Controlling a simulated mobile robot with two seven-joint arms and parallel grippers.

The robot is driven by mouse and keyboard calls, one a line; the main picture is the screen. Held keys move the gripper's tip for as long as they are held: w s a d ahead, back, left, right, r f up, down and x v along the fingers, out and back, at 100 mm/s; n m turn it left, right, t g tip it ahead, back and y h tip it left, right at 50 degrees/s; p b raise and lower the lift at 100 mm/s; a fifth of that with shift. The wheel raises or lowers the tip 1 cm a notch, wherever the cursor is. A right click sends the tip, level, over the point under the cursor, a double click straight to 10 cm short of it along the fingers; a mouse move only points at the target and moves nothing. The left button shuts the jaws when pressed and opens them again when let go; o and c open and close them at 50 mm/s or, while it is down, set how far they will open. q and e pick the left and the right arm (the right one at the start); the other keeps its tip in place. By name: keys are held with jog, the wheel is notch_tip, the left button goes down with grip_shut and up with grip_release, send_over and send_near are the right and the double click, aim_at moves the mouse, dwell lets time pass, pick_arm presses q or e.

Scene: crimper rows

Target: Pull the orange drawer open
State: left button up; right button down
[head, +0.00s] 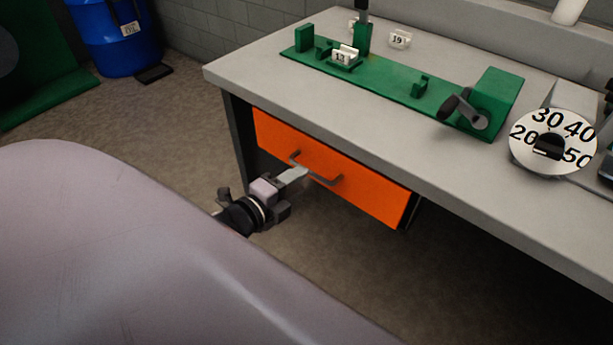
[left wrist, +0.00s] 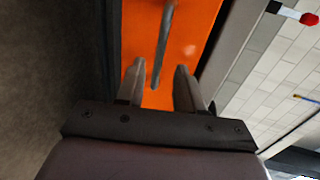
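The orange drawer (head: 365,190) sits under the grey workbench top, and its front looks about flush with the bench frame. It has a grey bar handle (head: 322,177). My left gripper (head: 303,172) is at the left part of the handle, in front of the drawer. In the left wrist view, the drawer front (left wrist: 196,30) fills the upper middle. The handle bar (left wrist: 164,40) runs down between the two fingertips of my left gripper (left wrist: 158,75). The fingers are open, with a gap on each side of the bar. My right gripper is not in view.
The grey workbench (head: 340,120) carries a green fixture (head: 390,90) with a crank, small number tags and a white dial (head: 552,143). A blue barrel (head: 110,35) stands at the back left. The floor before the drawer shows no loose objects.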

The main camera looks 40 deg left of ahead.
pick_arm(q)
jog(key=shift+x, duration=2.05)
jog(key=shift+f, duration=0.1)
grip_shut()
